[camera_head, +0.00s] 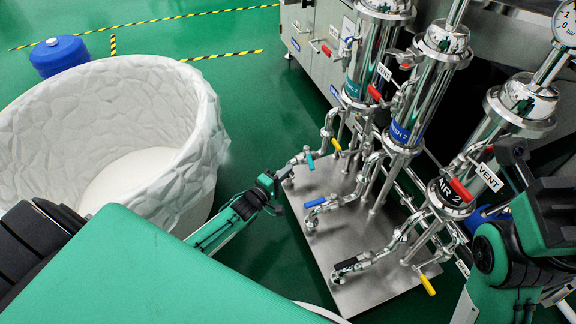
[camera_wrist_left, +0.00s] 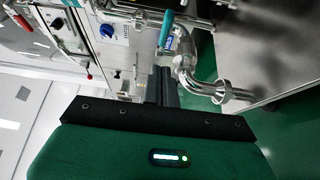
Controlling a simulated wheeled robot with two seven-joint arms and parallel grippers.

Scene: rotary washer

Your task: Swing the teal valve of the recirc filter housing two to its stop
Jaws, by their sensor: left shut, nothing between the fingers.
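The teal valve lever (camera_head: 310,161) sits on the lowest pipe end of the left-most steel filter housing (camera_head: 366,55), which has a teal band; its label is not readable. The lever also shows in the left wrist view (camera_wrist_left: 166,27), beyond the fingertips, beside a steel pipe elbow. My left gripper (camera_head: 279,179) is just left of and slightly below the valve in the head view, its fingers pointing at it. In the left wrist view the fingers (camera_wrist_left: 162,82) are together and empty, apart from the lever. My right arm shows at the right edge; its fingers cannot be made out.
Another yellow lever (camera_head: 336,144) is close right of the teal one. A large white tub (camera_head: 205,130) stands left.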

